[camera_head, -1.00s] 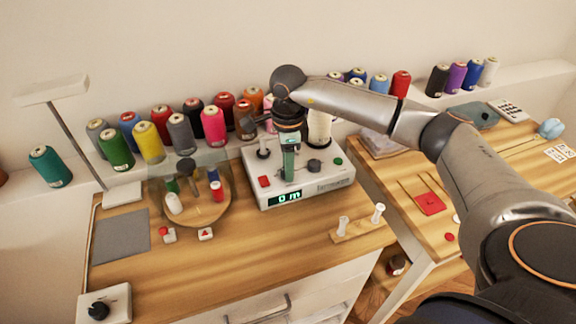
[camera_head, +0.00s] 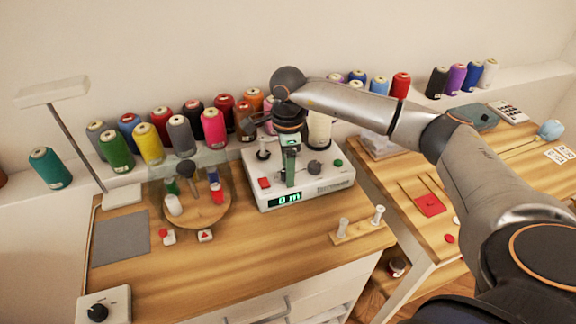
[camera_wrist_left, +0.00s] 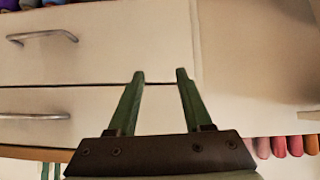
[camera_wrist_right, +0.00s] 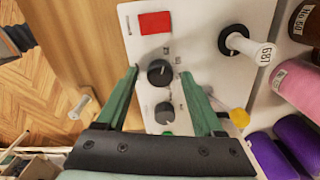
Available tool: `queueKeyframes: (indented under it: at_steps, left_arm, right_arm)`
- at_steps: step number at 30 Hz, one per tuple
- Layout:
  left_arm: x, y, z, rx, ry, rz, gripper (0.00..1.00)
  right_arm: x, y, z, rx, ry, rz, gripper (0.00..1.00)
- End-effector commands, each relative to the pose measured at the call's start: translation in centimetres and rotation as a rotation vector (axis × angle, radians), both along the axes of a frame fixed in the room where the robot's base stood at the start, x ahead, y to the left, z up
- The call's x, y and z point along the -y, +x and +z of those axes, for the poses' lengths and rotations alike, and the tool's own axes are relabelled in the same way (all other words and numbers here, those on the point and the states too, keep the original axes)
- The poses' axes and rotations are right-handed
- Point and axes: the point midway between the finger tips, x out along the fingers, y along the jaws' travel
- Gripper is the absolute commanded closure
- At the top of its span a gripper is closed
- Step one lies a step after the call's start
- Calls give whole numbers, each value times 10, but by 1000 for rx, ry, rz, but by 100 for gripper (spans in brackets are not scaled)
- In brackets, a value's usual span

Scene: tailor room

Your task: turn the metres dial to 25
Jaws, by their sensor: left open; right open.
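The white winder box (camera_head: 325,188) stands on the wooden table, and its green display (camera_head: 290,198) reads 0 m. In the right wrist view a dark dial (camera_wrist_right: 160,72) lies between the fingertips of my open right gripper (camera_wrist_right: 159,74); contact cannot be told. A second dark dial (camera_wrist_right: 164,112) sits beside it, also visible in the head view (camera_head: 314,167). The dial labels are too small to read. In the head view my right gripper (camera_head: 290,183) points down over the box and hides the first dial. My left gripper (camera_wrist_left: 160,75) is open and empty before white drawers.
On the box are a red switch (camera_head: 264,182), a green button (camera_head: 337,162) and a spindle (camera_head: 263,149). A round wooden tray (camera_head: 207,215) with small spools stands left. A separate knob box (camera_head: 104,305) is at the front left. Thread cones line the back.

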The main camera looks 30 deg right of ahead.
Motion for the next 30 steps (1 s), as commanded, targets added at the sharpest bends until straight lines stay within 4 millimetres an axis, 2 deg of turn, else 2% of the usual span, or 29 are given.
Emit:
queueKeyframes:
  at_steps: [5,15,21,25,30]
  left_arm:
    - [0,0,0,0,1,0,50]
    - [-1,0,-2,-1,2,0,50]
    - [-1,0,-1,-2,2,0,50]
    - [-1,0,-1,-2,2,0,50]
    - [-1,0,-1,-1,2,0,50]
  right_arm:
    - [0,1,12,4,1,0,31]
    - [0,1,83,5,0,0,31]
    - [0,1,114,4,1,0,31]
    - [0,0,123,1,0,0,31]
    - [0,0,126,0,0,0,31]
